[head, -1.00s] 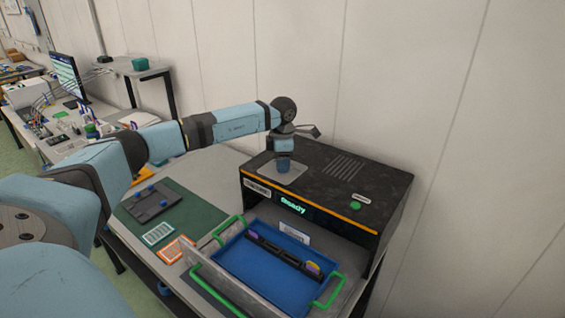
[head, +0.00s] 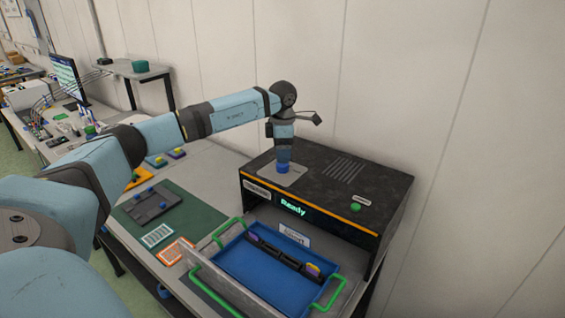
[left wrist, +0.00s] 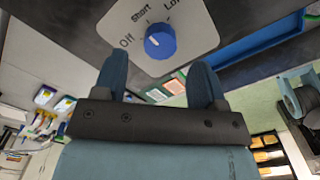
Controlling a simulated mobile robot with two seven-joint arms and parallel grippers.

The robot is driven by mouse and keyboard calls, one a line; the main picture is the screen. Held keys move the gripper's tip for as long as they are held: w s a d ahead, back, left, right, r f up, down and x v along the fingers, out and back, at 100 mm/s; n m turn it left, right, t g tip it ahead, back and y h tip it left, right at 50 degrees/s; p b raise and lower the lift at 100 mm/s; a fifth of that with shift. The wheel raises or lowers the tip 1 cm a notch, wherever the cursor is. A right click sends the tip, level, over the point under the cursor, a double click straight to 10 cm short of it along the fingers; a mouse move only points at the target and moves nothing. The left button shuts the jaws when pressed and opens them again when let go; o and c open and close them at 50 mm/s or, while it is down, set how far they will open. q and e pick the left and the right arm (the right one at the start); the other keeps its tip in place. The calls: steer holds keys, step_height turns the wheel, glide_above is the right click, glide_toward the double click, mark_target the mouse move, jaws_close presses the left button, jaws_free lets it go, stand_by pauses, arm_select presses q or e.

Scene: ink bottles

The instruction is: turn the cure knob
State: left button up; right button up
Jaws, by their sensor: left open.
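The cure knob (left wrist: 160,41) is blue and round, on a light plate (left wrist: 190,42) marked Off, Short and Long in the left wrist view. A white mark on the knob's left side appears to face Off. In the head view the knob (head: 283,168) is on top of the black curing box (head: 335,183). My left gripper (head: 284,152) is open and points down just above the knob. In the left wrist view its two fingers (left wrist: 160,72) are apart with nothing between them, and the knob is beyond their tips. My right gripper is not in view.
The box's front display reads Ready (head: 293,208), and a green button (head: 356,207) is at its right. A blue tray (head: 262,272) with a dark holder sits in the open drawer (head: 232,284). A green mat (head: 180,230) lies left of it. The wall is close behind.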

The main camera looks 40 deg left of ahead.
arm_select(q)
step_height(320, 180, up, 9)
steer(key=shift+r, duration=0.15)
stand_by(0.7)
